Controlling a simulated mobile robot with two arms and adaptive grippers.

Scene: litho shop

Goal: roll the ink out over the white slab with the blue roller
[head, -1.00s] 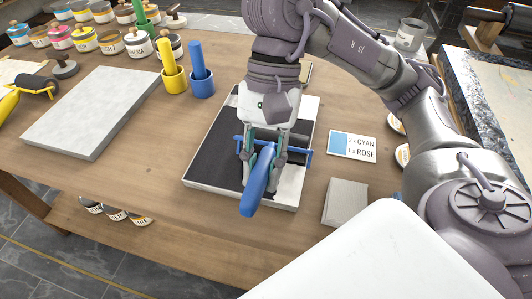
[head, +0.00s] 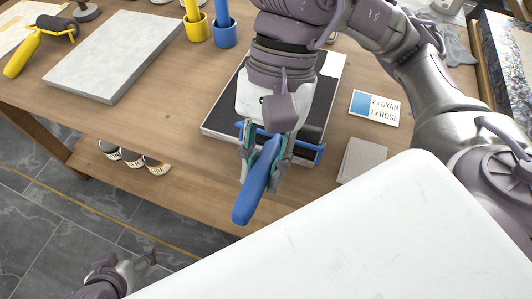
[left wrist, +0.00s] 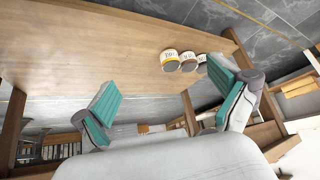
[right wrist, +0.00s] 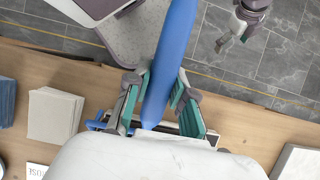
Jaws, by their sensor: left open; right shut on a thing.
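The white slab (head: 212,126) lies on the wooden table with dark ink (head: 324,96) over most of its visible top. A pale strip (head: 334,62) shows at its far right, and my right arm hides the middle. My right gripper (head: 262,158) is shut on the handle of the blue roller (head: 256,188), above the slab's front part. The blue frame spans the front of the slab; whether the drum touches is hard to tell. The handle also shows in the right wrist view (right wrist: 170,60). My left gripper (head: 135,266) is open and empty, low beyond the table's front.
A grey slab (head: 112,58) and a yellow roller (head: 38,42) lie left. Yellow (head: 198,27) and blue (head: 225,35) holders stand behind. A colour card (head: 375,107) and grey block (head: 362,160) are right of the white slab. Cans (head: 131,158) sit on the lower shelf.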

